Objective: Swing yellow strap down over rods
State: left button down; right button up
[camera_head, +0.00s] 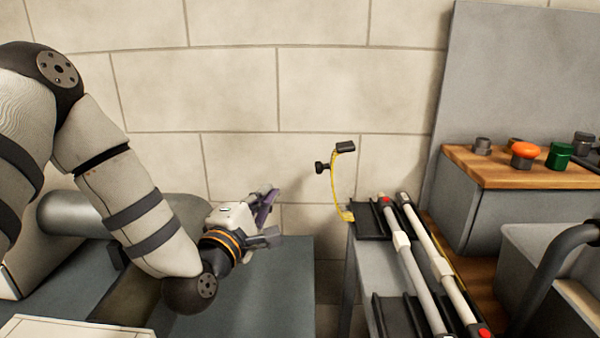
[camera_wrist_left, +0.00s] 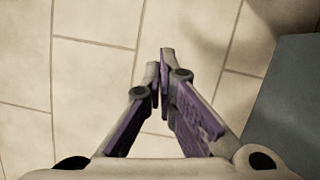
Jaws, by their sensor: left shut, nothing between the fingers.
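The yellow strap (camera_head: 335,182) stands upright at the back left end of the rod rack, with a dark block (camera_head: 345,146) at its top and a dark knob (camera_head: 321,167) on its left side. Two white rods (camera_head: 413,262) with red marks lie side by side in the black rack holders (camera_head: 371,222). The strap is clear of the rods. My left gripper (camera_head: 272,212) is to the left of the strap, apart from it. In the left wrist view its purple-padded fingers (camera_wrist_left: 162,90) are closed together with nothing between them. My right gripper is not in view.
A wooden-topped bench (camera_head: 500,165) at the right carries an orange knob (camera_head: 525,150), a green part (camera_head: 560,155) and several grey parts. A grey bin (camera_head: 540,245) stands in front of it. A grey-blue surface (camera_head: 270,290) lies below my left gripper. A gap separates it from the rack.

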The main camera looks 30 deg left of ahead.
pick_arm(q)
jog(key=w+d+r, duration=0.1)
jog(key=w+d, duration=0.1)
jog(key=w, duration=0.7)
jog(key=shift+w+d+r, duration=0.15)
jog(key=shift+d, duration=0.15)
